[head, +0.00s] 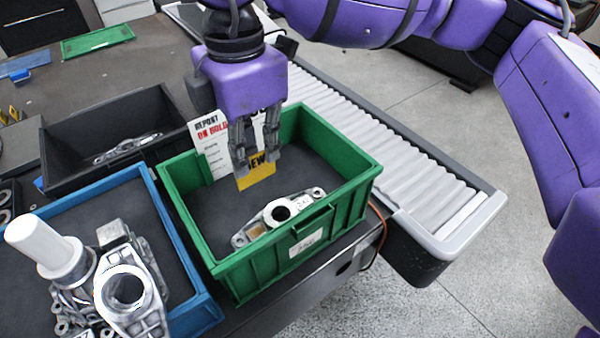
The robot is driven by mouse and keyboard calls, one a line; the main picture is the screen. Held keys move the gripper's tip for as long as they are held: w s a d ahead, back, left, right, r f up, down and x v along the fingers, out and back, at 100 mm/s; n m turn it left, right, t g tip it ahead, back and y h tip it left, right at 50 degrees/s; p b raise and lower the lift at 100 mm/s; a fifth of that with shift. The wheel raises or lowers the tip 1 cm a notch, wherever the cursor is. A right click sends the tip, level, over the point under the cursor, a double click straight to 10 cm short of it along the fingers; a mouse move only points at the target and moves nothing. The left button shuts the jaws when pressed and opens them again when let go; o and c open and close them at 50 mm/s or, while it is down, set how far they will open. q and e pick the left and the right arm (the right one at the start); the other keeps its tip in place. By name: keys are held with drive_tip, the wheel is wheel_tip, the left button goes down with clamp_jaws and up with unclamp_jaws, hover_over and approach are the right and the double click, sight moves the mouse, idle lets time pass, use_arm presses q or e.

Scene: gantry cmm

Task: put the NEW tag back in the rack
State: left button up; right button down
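The NEW tag (258,180) is a card with a white upper part and a yellow lower band. It hangs upright above the floor of the green bin (345,205), apart from its walls. My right gripper (256,160) points down over the bin, its fingers at both sides of the tag and seemingly closed on it. The fingers hide the tag's edges and the letter N. I see no tag rack that I can make out. My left gripper is out of view.
A white REPORT ON HOLD card (210,146) stands at the bin's back left. A metal casting (277,214) lies in the bin. A blue bin (201,309) with castings and a black bin (60,182) stand to the left. A roller conveyor (375,140) runs behind right.

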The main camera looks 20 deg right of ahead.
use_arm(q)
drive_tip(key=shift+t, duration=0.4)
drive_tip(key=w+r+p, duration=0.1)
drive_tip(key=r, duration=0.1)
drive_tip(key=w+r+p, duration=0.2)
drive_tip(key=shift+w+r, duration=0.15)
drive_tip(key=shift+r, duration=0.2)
use_arm(e)
drive_tip(key=w+a+r, duration=0.2)
drive_tip(key=a+r, duration=0.2)
drive_tip(key=r, duration=0.2)
drive_tip(key=shift+r, duration=0.35)
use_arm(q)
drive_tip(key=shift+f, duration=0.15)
use_arm(e)
drive_tip(key=shift+f, duration=0.1)
